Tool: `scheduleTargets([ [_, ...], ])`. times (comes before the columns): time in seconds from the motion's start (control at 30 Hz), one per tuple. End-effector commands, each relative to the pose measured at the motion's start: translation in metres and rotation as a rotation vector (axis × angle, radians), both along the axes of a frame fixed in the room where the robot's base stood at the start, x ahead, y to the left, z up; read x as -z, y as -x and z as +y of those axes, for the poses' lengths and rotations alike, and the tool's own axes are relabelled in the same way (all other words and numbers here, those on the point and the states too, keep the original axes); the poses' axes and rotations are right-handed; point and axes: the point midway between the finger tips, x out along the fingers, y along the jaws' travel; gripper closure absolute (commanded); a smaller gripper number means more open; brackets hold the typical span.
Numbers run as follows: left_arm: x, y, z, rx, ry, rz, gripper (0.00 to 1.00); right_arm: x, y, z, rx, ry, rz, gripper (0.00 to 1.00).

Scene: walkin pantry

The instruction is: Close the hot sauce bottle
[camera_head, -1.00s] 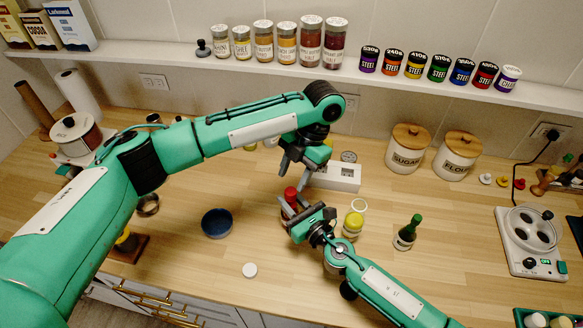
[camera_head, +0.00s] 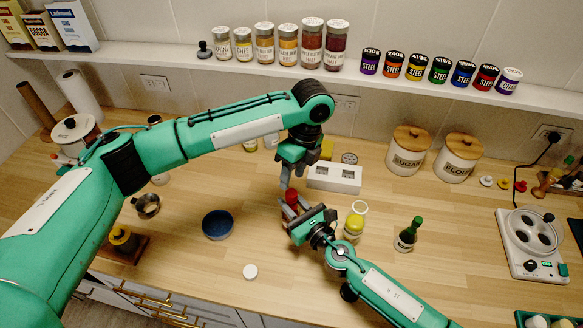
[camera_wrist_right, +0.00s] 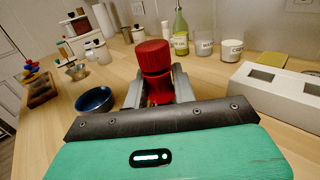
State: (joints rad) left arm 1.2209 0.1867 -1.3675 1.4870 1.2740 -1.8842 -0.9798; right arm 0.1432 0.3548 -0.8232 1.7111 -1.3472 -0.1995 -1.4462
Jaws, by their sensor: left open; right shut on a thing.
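The hot sauce bottle, with its red ribbed cap (camera_head: 291,196), stands upright in my right gripper (camera_head: 292,213). In the right wrist view the red cap (camera_wrist_right: 152,54) sits on top of the red bottle (camera_wrist_right: 160,88), and the grey fingers of the right gripper (camera_wrist_right: 158,92) are shut on the bottle's sides. The lower bottle is hidden. I cannot tell whether the cap is fully seated. My left gripper (camera_head: 288,181) points down, open, just above and beside the cap in the head view. Its fingers do not show in the wrist view.
A white two-window box (camera_head: 334,178) stands behind the grippers. A blue bowl (camera_head: 217,224) and a white disc (camera_head: 250,271) lie to the left, with bare counter between.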

Motion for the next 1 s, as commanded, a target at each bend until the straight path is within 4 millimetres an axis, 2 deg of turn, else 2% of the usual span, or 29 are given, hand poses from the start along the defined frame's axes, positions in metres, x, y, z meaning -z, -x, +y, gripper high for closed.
scheduleTargets([
  [0.03,0.000,0.000,0.001,-0.071,-0.002,-0.018,0.56,0.005,0.002,0.000,-0.001,0.004,0.007,1.00],
  [1.0,-0.013,0.003,0.003,-1.631,-0.032,-0.267,0.56,0.005,0.002,0.000,-0.002,0.004,0.007,1.00],
])
